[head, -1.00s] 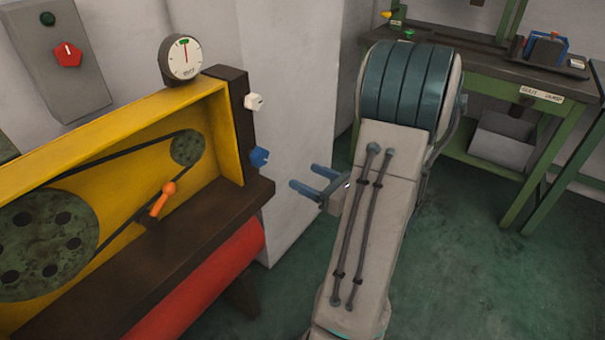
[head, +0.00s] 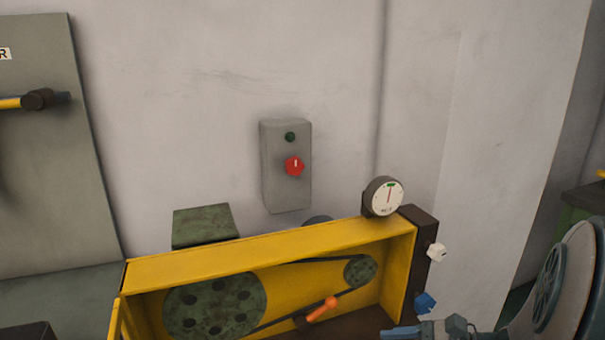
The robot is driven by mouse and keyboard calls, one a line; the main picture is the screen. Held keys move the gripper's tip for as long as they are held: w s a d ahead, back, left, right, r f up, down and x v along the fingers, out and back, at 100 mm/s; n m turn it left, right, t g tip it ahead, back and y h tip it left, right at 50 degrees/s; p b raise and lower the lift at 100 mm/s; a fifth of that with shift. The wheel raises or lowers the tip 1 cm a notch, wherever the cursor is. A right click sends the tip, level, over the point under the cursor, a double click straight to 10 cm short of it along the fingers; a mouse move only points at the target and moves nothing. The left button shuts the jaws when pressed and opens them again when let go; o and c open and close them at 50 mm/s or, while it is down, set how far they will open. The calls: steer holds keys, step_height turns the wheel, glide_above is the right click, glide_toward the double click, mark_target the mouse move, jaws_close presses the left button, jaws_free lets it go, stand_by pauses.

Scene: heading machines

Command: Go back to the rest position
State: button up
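My gripper (head: 402,333) shows at the bottom edge of the head view, in front of the right end of the yellow machine housing (head: 270,247). One blue finger points left. The other finger is not visible, cut off by the frame's edge. A second ago both fingers stood apart with nothing between them. No object shows in the gripper now. My arm is mostly out of the picture at the lower right.
The open housing holds a large green pulley (head: 215,307), a belt and an orange handle (head: 322,309). A dial gauge (head: 384,196) stands on it. White (head: 436,252) and blue (head: 425,302) knobs stick out near my gripper. A grey switch box (head: 286,165) hangs on the wall.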

steer(key=s+a+r+n+g+h+p, duration=0.45)
steer(key=s+n+h, duration=0.2)
steer(key=n, duration=0.45)
step_height(320, 180, up, 8)
steer(key=d+n+t+h+p, duration=0.2)
steer(key=n+h, duration=0.3)
steer(key=n, duration=0.3)
steer(key=shift+w+d+f+p, duration=0.15)
steer(key=shift+d+p, duration=0.25)
steer(key=shift+p, duration=0.5)
